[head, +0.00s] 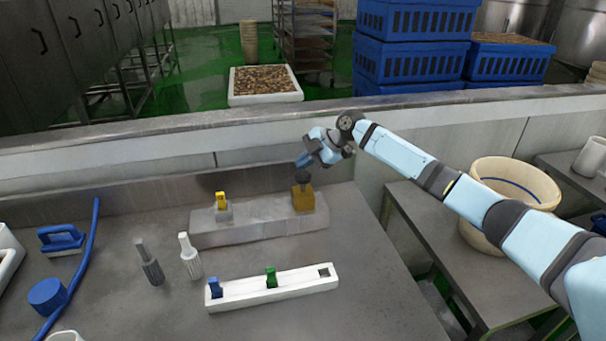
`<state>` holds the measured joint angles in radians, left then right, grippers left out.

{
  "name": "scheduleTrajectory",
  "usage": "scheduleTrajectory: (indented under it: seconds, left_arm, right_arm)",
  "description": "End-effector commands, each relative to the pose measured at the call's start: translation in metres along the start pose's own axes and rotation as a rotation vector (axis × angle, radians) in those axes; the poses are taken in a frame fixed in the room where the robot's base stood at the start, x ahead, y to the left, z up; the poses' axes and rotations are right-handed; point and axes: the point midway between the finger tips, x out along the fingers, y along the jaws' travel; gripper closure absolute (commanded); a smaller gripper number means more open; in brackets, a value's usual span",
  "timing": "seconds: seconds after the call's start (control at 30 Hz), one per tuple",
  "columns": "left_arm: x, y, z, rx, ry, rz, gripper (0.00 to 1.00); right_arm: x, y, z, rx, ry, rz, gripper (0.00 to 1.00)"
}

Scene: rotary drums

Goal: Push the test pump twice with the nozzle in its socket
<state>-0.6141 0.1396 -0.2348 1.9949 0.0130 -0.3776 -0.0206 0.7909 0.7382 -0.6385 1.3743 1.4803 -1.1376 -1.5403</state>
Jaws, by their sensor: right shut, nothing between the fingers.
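A long grey block (262,226) stands on the bench. At its right end is a brown-yellow pump body (303,199) with a dark round knob (303,178) on top. At its left end a yellow nozzle (221,199) stands upright in a small grey socket (223,214). My right gripper (304,160) is shut and empty, tilted, just above the knob; I cannot tell whether it touches. My left gripper is out of view.
A white rack (300,284) in front holds a blue nozzle (215,288) and a green nozzle (271,277); its right square hole is empty. Two spray handles (190,257) (150,263) stand left. A blue brush (61,239) and blue hose (86,252) lie farther left.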

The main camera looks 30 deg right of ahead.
Motion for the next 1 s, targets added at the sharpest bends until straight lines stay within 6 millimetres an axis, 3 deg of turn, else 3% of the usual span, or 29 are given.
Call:
scheduleTrajectory:
  seconds: [1.0]
  left_arm:
    - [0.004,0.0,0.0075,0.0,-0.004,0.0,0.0]
  right_arm:
    - [0.0065,-0.0047,0.0047,0.0,0.0,0.0,1.0]
